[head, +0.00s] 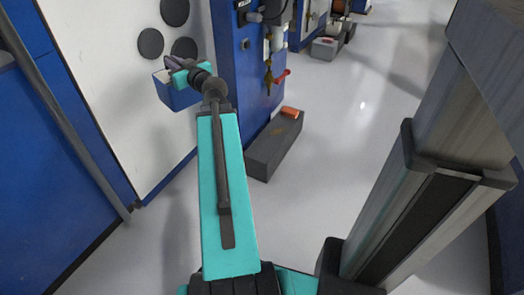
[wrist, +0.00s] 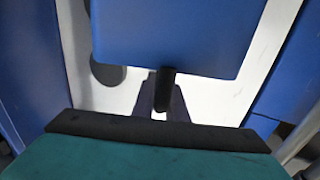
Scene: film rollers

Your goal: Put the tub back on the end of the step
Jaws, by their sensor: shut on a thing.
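A blue tub (head: 177,97) hangs from my gripper (head: 180,67) in the head view, held up off the floor in front of a white panel. The step (head: 268,153), a long dark grey block, lies on the floor to the right of the tub, against a blue cabinet. The near end of its top is bare.
A small orange object (head: 290,112) lies on the step's far end. The white panel (head: 118,80) bears dark discs. Pale floor (head: 335,150) is clear right of the step.

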